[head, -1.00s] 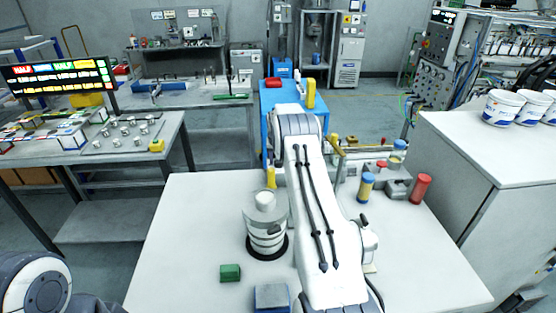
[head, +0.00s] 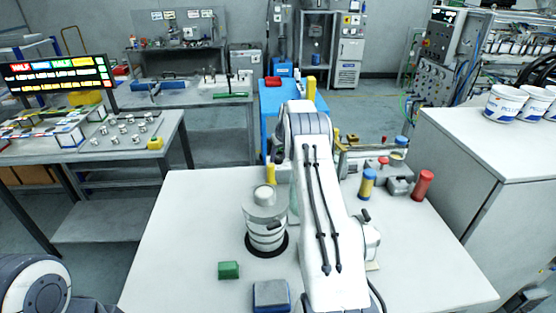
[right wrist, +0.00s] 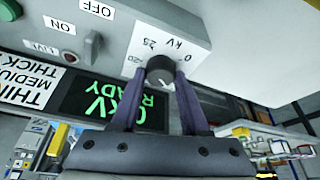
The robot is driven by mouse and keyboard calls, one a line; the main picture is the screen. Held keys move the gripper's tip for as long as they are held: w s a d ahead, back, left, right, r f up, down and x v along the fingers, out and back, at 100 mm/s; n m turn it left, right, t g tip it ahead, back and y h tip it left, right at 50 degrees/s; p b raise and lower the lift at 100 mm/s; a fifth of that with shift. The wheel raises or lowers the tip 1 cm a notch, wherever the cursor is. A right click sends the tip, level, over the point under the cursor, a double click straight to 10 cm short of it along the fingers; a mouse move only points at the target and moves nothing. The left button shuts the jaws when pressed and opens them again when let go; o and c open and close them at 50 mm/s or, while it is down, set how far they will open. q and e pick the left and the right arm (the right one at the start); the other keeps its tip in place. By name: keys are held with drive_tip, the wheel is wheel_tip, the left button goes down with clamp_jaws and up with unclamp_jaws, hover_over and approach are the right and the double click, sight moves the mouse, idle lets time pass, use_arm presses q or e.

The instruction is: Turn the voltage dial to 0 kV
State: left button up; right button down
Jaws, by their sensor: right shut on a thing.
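In the right wrist view, the voltage dial (right wrist: 160,71) is a small dark round knob on a pale panel, upside down in the picture. Marks for 0, 20, 25 and kV are around it. My right gripper (right wrist: 158,84) is shut on the knob, one finger on each side. The knob's pointer is not clear. A dark display (right wrist: 75,98) beside the left finger shows green upside-down text that appears to read 0 kV READY, partly behind the finger. In the head view, my right arm hides the dial and the right fingertips. My left gripper is not in view.
The panel has a grey lever (right wrist: 93,45) between ON and OFF labels. On the white table (head: 190,220) stand a banded cylinder (head: 265,228), a green block (head: 229,270), a blue-grey block (head: 271,296) and a red cylinder (head: 423,185). The table's left part is clear.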

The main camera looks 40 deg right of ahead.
drive_tip(key=n+y, duration=0.1)
drive_tip(key=n, duration=0.1)
drive_tip(key=shift+n, duration=0.3)
drive_tip(key=shift+r+n+y, duration=0.1)
drive_tip(key=shift+n+y, duration=0.4)
drive_tip(key=shift+n, duration=0.9)
drive_tip(key=shift+c, duration=2.1)
unclamp_jaws()
drive_tip(key=shift+d, duration=0.1)
